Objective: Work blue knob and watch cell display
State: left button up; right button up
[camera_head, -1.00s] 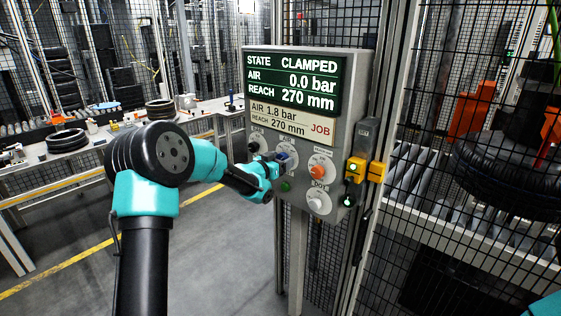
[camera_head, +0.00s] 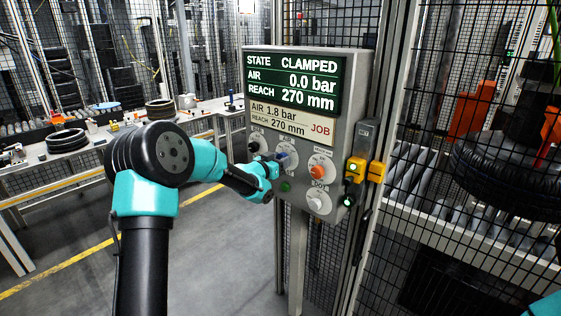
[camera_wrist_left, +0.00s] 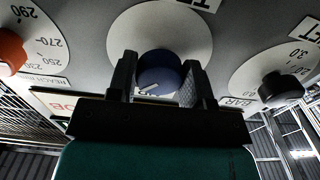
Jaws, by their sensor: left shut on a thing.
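The blue knob (camera_head: 289,159) sits on the front of the grey control panel (camera_head: 357,90). My left gripper (camera_head: 275,163) reaches it from the left and is shut on it. In the left wrist view the two dark fingers stand either side of the blue knob (camera_wrist_left: 160,72), whose white mark points to the lower left. The cell display (camera_head: 293,82) reads STATE CLAMPED, AIR 0.0 bar, REACH 270 mm. The job plate (camera_head: 291,124) below it reads AIR 1.8 bar, REACH 270 mm. My right gripper is out of view.
An orange knob (camera_head: 318,172), a black knob (camera_head: 254,147), a white knob (camera_head: 318,204) and a green button (camera_head: 285,187) crowd around the blue knob. A yellow switch box (camera_head: 356,169) is at the panel's right. A tyre (camera_head: 500,178) lies behind mesh at right.

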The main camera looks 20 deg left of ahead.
pick_arm(q)
jog(key=shift+n, duration=0.3)
jog(key=n, duration=0.8)
jog(key=shift+d+n, duration=0.1)
jog(key=shift+n, duration=0.2)
jog(key=n, duration=0.4)
jog(key=shift+n, duration=0.3)
jog(key=shift+r+n, duration=0.1)
jog(key=shift+n, duration=1.9)
jog(key=o, duration=0.9)
jog(key=shift+o, duration=0.2)
jog(key=shift+s, duration=0.15)
